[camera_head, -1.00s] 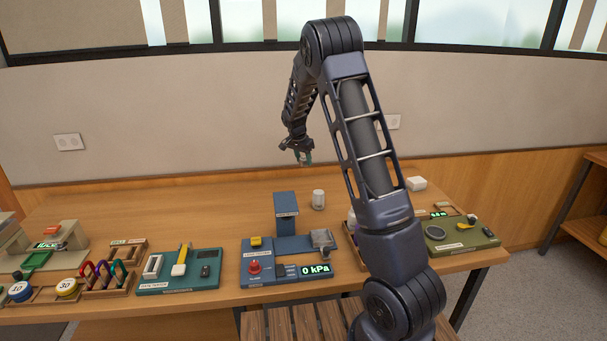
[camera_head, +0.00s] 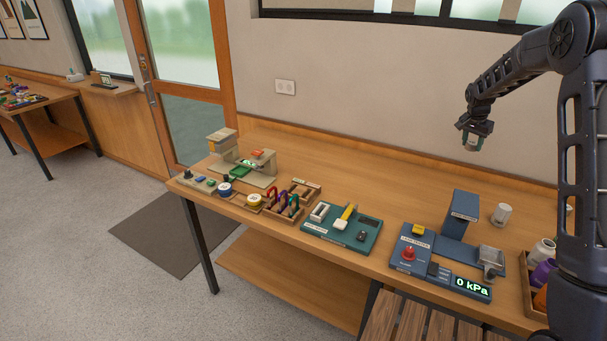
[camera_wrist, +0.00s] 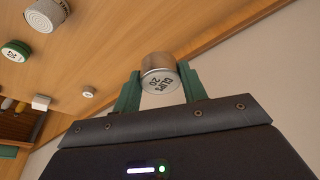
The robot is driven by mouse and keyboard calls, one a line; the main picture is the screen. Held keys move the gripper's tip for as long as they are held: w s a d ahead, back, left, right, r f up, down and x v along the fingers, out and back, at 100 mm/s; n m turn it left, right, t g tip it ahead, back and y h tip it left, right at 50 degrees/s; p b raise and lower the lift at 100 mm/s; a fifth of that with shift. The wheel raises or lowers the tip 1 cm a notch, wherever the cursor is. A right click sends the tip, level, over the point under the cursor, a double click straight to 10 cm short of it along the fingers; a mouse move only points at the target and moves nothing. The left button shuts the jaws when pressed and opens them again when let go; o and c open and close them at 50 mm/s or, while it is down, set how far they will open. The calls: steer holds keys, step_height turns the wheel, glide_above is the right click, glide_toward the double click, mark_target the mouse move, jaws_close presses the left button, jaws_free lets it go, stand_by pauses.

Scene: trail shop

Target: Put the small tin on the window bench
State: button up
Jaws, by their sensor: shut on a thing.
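My gripper (camera_wrist: 160,88) is shut on a small silver tin (camera_wrist: 160,78), with green fingers on either side of it. Dark print, with what looks like "20", shows on the tin's end. In the head view, my gripper (camera_head: 473,138) holds the tin (camera_head: 472,144) in the air above the back of a long wooden bench (camera_head: 400,190), clear of its top. This bench runs along the wall below a high window. Another wooden bench (camera_head: 40,97) stands at the far left, near a window. I cannot tell which one is called the window bench.
The near bench carries a blue leak tester (camera_head: 415,250), a teal board (camera_head: 330,232), a carabiner rack (camera_head: 290,200), a white cylinder (camera_head: 502,214) and a crate of bottles (camera_head: 535,290). A door (camera_head: 185,90), a dark mat (camera_head: 175,232) and open carpet (camera_head: 120,290) lie left.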

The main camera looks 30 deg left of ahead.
steer(key=a+n+y, duration=0.2)
steer(key=a+n, duration=0.5)
steer(key=a, duration=1.6)
steer(key=n+y, duration=0.2)
steer(key=n, duration=0.5)
glide_above(354, 171)
steer(key=d, duration=0.1)
steer(key=shift+g, duration=0.3)
steer(key=f, duration=1.9)
steer(key=shift+s+a+f, duration=0.1)
steer(key=shift+s+f, duration=0.1)
steer(key=shift+s, duration=0.05)
steer(key=shift+f, duration=0.15)
steer(key=o, duration=1)
